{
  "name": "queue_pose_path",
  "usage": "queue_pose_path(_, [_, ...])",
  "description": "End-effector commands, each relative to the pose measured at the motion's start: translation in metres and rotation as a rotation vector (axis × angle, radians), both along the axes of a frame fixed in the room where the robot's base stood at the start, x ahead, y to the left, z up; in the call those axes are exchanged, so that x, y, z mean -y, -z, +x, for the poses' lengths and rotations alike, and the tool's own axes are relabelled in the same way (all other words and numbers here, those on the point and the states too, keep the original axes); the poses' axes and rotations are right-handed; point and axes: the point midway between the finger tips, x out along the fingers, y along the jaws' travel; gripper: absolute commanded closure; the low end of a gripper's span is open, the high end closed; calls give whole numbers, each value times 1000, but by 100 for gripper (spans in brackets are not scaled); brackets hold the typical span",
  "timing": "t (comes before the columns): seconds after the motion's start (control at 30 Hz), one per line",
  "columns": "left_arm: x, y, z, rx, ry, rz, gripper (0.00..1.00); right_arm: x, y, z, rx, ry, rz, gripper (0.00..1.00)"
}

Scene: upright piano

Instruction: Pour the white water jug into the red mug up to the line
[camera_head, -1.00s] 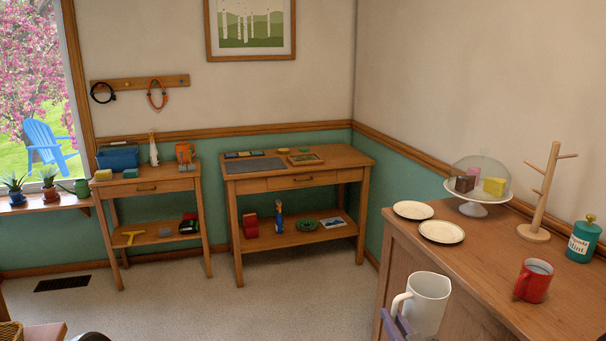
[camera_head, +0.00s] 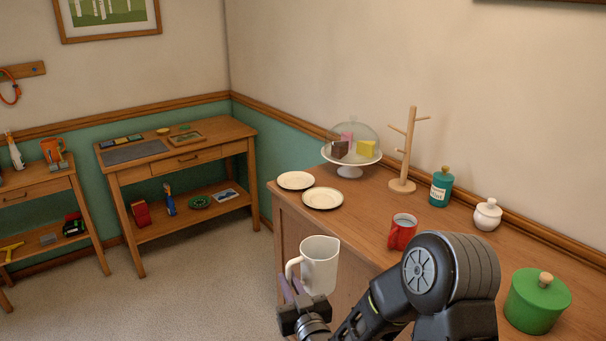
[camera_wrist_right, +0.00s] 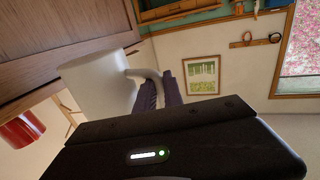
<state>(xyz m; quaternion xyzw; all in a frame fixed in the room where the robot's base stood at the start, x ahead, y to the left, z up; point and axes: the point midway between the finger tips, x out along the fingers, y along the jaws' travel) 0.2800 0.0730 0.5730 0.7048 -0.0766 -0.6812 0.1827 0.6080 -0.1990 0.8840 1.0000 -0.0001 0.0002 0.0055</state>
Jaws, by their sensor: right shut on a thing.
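The white water jug (camera_head: 320,266) is upright in the head view, held off the front edge of the wooden cabinet top. My right gripper (camera_head: 292,291) is shut on its handle, on the jug's left side. In the right wrist view the jug (camera_wrist_right: 98,84) shows beside the purple fingers of the right gripper (camera_wrist_right: 161,88). The red mug (camera_head: 401,232) stands upright on the cabinet top, behind and right of the jug. It also shows at the left edge of the right wrist view (camera_wrist_right: 20,130). The line and the fill level cannot be made out. My left gripper is out of view.
On the cabinet top (camera_head: 365,217) are two cream plates (camera_head: 322,198), a domed cake stand (camera_head: 350,159), a wooden mug tree (camera_head: 404,160), a teal jar (camera_head: 441,188), a white sugar pot (camera_head: 487,214) and a green canister (camera_head: 536,301). Bare wood surrounds the red mug.

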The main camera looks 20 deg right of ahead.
Motion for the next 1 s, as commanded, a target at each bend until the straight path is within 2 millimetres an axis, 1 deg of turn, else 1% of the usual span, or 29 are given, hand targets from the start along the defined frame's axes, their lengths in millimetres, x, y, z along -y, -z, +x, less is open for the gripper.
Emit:
queue_pose_path(0.57, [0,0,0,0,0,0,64,0,-2,0,4,0,-1,100])
queue_pose_path(0.67, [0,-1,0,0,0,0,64,1,-5,2,6,2,-1,100])
queue_pose_path(0.77, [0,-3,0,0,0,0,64,5,-14,7,9,20,-4,100])
queue_pose_path(0.87, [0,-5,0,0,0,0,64,14,-27,17,13,53,-12,100])
queue_pose_path(1.0, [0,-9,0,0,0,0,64,37,-55,36,20,137,-24,100])
